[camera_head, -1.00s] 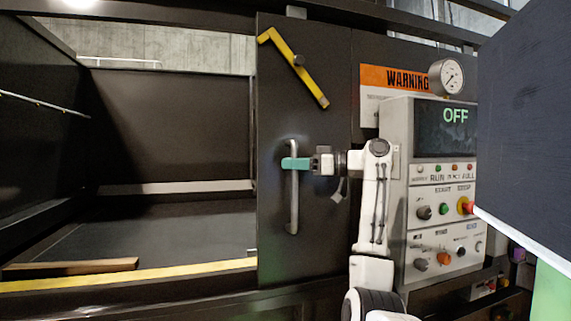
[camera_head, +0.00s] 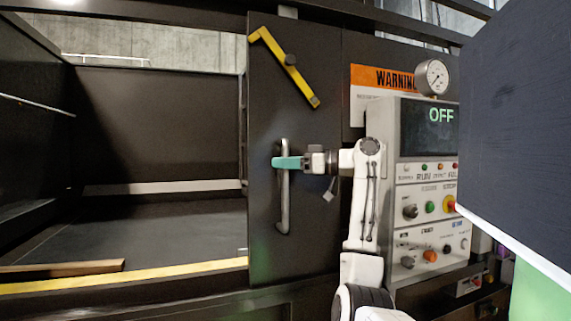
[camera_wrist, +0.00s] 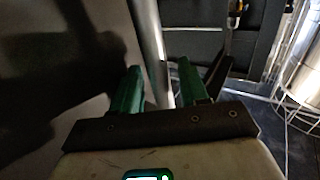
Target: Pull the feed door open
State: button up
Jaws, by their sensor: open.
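The feed door (camera_head: 265,130) is a dark upright panel in the middle of the head view, with a wide opening to its left. It carries a vertical grey bar handle (camera_head: 285,215) and a slanted yellow latch bar (camera_head: 285,66) above. My gripper (camera_head: 286,163) is at the upper half of the handle, its green fingers crossing it from the right. In the wrist view the green fingers (camera_wrist: 158,88) stand apart, and the handle bar (camera_wrist: 150,45) runs between them. The fingers look open around the bar; I cannot tell whether either touches it.
The control box (camera_head: 425,185) with an OFF display stands close to the right of my arm. A gauge (camera_head: 433,77) and an orange warning sign (camera_head: 385,77) are above it. A large dark panel (camera_head: 520,130) blocks the right side. A yellow edge strip (camera_head: 150,275) borders the opening.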

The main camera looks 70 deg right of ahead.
jog(key=s+b, duration=0.2)
jog(key=s, duration=0.8)
jog(key=shift+s+d+b, duration=0.35)
jog(key=shift+d, duration=0.05)
